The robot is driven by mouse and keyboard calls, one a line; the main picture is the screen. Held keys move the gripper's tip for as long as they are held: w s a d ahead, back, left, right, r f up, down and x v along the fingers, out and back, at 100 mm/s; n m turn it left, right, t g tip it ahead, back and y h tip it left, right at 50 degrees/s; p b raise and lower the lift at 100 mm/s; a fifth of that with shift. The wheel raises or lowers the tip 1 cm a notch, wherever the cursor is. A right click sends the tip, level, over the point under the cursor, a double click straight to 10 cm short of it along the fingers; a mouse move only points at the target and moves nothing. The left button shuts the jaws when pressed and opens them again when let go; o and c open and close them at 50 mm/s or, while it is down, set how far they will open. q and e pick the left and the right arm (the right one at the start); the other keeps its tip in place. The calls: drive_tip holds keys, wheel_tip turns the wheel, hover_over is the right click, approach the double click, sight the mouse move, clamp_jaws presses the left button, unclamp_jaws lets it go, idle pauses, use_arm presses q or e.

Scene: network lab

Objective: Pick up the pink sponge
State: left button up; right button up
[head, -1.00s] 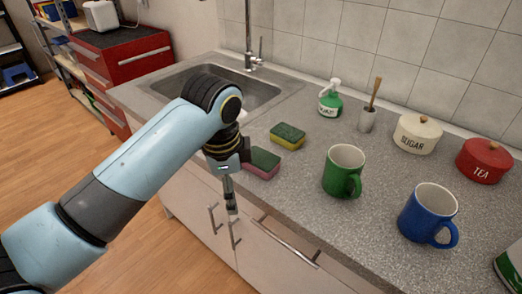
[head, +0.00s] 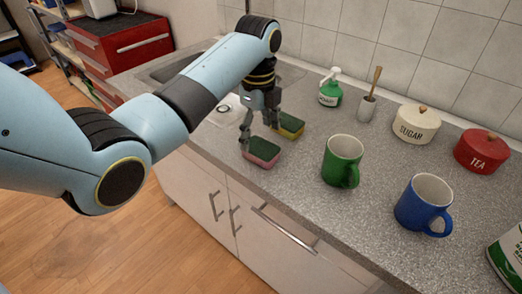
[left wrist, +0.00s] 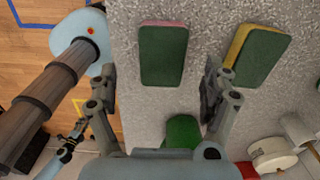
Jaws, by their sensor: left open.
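The pink sponge (head: 262,152) has a dark green top and lies flat on the grey counter near its front edge. It also shows in the left wrist view (left wrist: 163,58), between the lines of the fingers and beyond their tips. My left gripper (head: 259,127) is open and empty. It points down, just above and behind the pink sponge in the head view. One finger overlaps the sponge's far-left end there; I cannot tell whether it touches.
A yellow sponge (head: 291,125) with a green top lies close behind the pink one, near a fingertip. A green mug (head: 341,160) and a blue mug (head: 422,205) stand to the right. A soap bottle (head: 330,93) stands behind. The sink is at the left.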

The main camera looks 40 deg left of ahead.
sight(259, 146)
use_arm(q)
wheel_tip(259, 146, down, 5)
drive_tip(key=shift+w+f, duration=0.1)
drive_tip(key=shift+w, duration=0.05)
drive_tip(key=c, duration=0.8)
